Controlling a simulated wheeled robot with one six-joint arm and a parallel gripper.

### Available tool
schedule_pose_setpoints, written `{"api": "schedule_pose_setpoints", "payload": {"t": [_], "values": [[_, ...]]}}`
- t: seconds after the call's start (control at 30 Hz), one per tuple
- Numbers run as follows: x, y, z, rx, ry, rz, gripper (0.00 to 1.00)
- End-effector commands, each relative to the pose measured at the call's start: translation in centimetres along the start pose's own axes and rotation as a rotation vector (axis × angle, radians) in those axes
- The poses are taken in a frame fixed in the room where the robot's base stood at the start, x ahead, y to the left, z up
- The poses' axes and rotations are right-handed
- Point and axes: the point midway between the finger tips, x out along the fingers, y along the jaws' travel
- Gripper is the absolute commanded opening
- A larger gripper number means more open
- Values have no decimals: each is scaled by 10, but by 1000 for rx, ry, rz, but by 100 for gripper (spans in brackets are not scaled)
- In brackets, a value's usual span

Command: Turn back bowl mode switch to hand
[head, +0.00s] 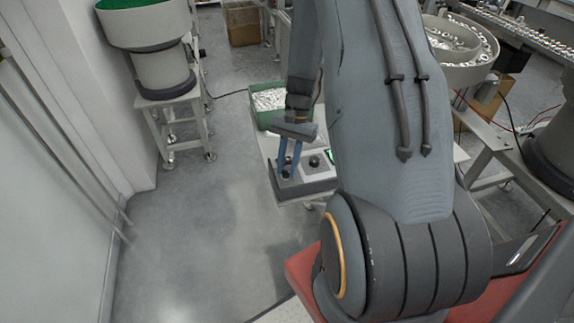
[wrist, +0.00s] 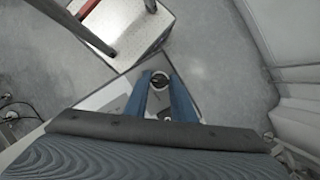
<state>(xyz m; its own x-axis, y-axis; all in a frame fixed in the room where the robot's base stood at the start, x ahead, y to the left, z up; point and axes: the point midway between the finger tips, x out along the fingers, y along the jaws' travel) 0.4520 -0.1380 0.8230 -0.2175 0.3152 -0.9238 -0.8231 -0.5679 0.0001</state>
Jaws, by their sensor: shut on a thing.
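A grey control box (head: 306,186) with black round switches and a green lit part stands at the near end of a pale table. My gripper (head: 287,170) points down at its left part, with two blue fingers shut on a dark switch knob. In the wrist view the black knob (wrist: 160,80) sits between the fingertips of my gripper (wrist: 161,84). Another black knob (head: 314,161) is to the right of the fingers. The switch labels and the direction the held knob points are too small to read.
A green bin (head: 264,118) of small pale parts stands behind the box. A feeder bowl (head: 162,70) on a stand is at the left; another bowl (head: 465,76) is at the right. A cardboard box (head: 241,24) lies at the back. The floor (head: 215,220) left of the box is clear.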

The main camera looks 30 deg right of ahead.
Motion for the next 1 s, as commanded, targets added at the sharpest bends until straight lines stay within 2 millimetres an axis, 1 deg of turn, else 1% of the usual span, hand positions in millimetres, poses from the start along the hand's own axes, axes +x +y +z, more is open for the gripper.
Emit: {"api": "schedule_pose_setpoints", "payload": {"t": [0.3, 0.8, 0.83, 0.9, 0.93, 1.0], "values": [[0, 1, 0, 93, 0, -39, 1], [0, 0, 0, 106, 0, -45, 1], [0, 0, 0, 106, 0, -45, 28], [0, 0, 0, 106, 0, -45, 40], [0, 0, 0, 106, 0, -45, 42], [0, 1, 0, 106, 0, -44, 42]]}}
